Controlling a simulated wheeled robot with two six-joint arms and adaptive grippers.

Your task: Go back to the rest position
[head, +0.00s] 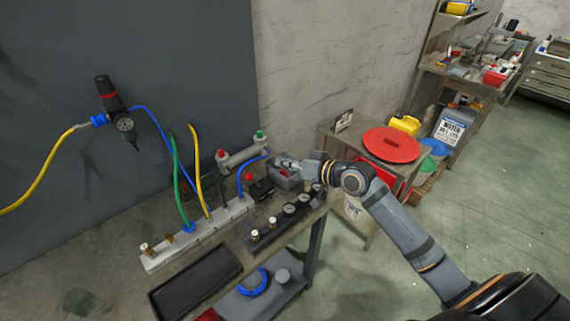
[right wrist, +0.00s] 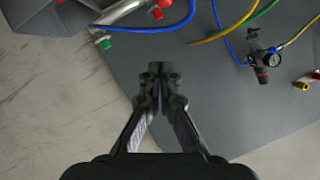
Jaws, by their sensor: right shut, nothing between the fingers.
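My right gripper (head: 287,163) reaches in from the right in the head view. Its tip is over a small grey bin (head: 284,181) on the bench. In the right wrist view the right gripper (right wrist: 160,72) has its fingertips together and nothing between them. Behind it there are the dark wall panel (right wrist: 215,110), a blue hose (right wrist: 150,28) and a gauge unit (right wrist: 265,60). My left gripper does not show in either view.
A white manifold (head: 190,242) with green, yellow and blue hoses stands at the left of the bench. A dark rail with several gauges (head: 289,209) lies in front. A black tray (head: 195,282) is nearer. A red round lid (head: 391,145) tops a side table at the right.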

